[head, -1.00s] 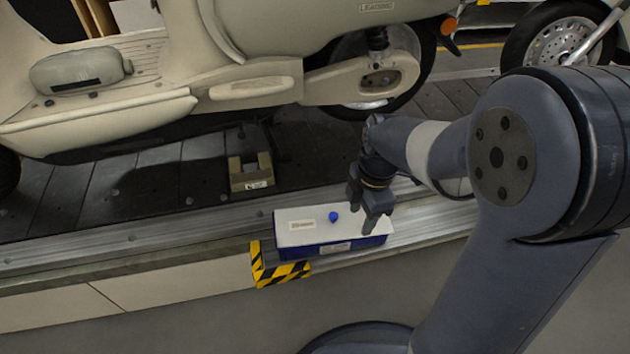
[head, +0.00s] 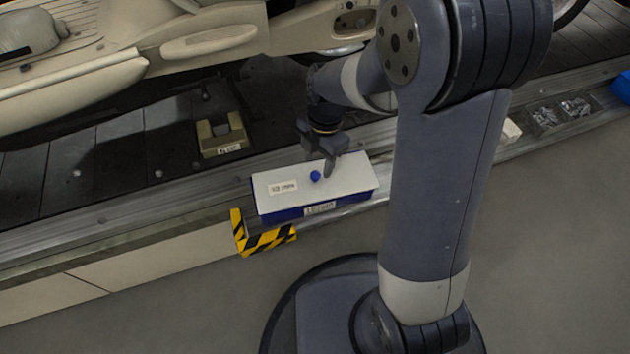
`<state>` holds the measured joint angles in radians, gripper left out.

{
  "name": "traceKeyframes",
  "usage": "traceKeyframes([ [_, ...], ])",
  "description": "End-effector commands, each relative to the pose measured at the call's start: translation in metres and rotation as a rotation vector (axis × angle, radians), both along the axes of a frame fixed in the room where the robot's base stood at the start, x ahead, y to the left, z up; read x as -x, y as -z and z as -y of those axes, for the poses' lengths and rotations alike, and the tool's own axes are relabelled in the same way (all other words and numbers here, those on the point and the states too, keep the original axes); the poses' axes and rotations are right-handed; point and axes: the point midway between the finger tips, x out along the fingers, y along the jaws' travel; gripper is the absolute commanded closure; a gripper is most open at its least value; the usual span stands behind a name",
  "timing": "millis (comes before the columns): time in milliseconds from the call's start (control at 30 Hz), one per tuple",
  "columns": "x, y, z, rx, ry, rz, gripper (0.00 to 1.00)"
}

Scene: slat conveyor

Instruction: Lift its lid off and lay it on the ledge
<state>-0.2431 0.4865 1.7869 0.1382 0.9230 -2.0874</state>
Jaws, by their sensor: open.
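A blue box (head: 282,217) with a flat white lid (head: 345,178) sits on the metal ledge (head: 120,236) beside the conveyor. The lid is on the box and has a small blue knob (head: 315,176) near its middle and a printed label at its left. My gripper (head: 321,172) is open, with its fingers pointing down close to the knob. One finger shows just right of the knob. I cannot tell whether the fingers touch the knob or the lid.
Yellow-black tape (head: 262,241) marks a corner at the box's front left. A beige notched block (head: 221,137) stands on the dark slats behind. Trays of small parts (head: 560,113) and a blue bin (head: 622,87) are farther right.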

Motion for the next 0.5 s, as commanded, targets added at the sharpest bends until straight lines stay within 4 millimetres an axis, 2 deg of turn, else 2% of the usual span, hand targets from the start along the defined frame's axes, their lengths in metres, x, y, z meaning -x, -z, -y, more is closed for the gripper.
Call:
traceKeyframes([
  [33,0.001,0.012,-0.002,0.0,-0.001,-0.002,0.53],
  [200,0.003,0.036,-0.006,0.001,0.0,-0.003,0.53],
  [500,0.003,0.038,-0.006,0.0,0.0,0.0,0.55],
])
